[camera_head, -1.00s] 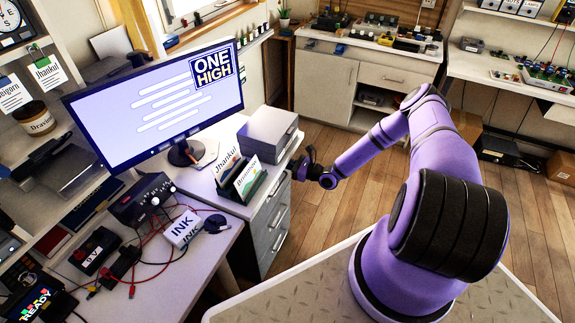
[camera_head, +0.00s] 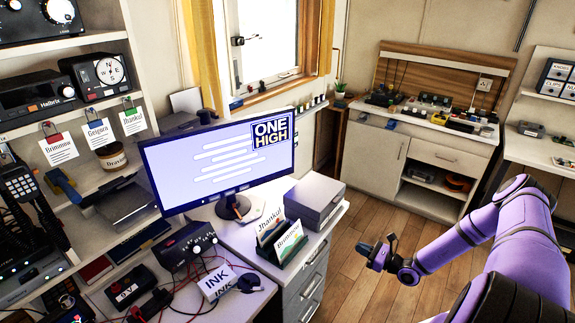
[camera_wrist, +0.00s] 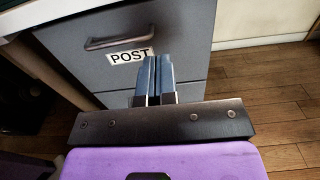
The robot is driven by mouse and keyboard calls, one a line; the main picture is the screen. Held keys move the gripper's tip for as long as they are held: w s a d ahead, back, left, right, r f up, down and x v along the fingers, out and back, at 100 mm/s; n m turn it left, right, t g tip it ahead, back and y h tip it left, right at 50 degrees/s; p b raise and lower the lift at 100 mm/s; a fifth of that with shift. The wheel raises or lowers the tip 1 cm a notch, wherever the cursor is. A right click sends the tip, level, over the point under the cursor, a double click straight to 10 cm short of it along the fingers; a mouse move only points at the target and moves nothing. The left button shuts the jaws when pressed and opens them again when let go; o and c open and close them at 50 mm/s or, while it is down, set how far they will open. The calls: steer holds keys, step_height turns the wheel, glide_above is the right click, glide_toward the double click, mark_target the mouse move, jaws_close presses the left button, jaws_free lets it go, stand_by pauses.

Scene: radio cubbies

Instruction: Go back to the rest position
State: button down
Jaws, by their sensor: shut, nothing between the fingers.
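My gripper (camera_head: 376,252) is at the end of my purple arm, over the floor to the right of the desk drawers. In the wrist view its two fingers (camera_wrist: 154,80) lie side by side, shut with nothing between them. Behind the fingers is a grey drawer front (camera_wrist: 190,28) with a handle and a "POST" label (camera_wrist: 130,55). The fingertips overlap the drawer front in this view, and I cannot tell the distance between them.
A low cabinet (camera_head: 425,160) stands at the back. Wooden floor (camera_head: 350,285) between them is clear.

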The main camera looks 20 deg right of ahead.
steer(key=s+a+r+n+g+h, duration=0.1)
steer(key=a+r+n+g, duration=0.35)
steer(key=r, duration=0.85)
steer(key=s+a+r+n+g+h, duration=0.15)
steer(key=r+n+g, duration=0.35)
steer(key=r+n, duration=0.65)
steer(key=s+a+r+n+g, duration=0.1)
steer(key=a+r+n+g, duration=0.35)
steer(key=r, duration=1.15)
steer(key=s+a+r+n+h, duration=0.2)
steer(key=s+r, duration=0.3)
steer(key=r, duration=0.2)
steer(key=s+a+r+n+h, duration=0.2)
steer(key=s+r+h, duration=0.1)
steer(key=s+r, duration=0.3)
steer(key=s+r+n+t+h, duration=0.3)
steer(key=s+r, duration=0.5)
steer(key=s, duration=0.6)
steer(key=shift+a+r+n+t, duration=0.2)
steer(key=shift+n+t, duration=0.25)
steer(key=shift+t, duration=0.55)
steer(key=shift+s+h, duration=0.1)
steer(key=shift+h, duration=0.15)
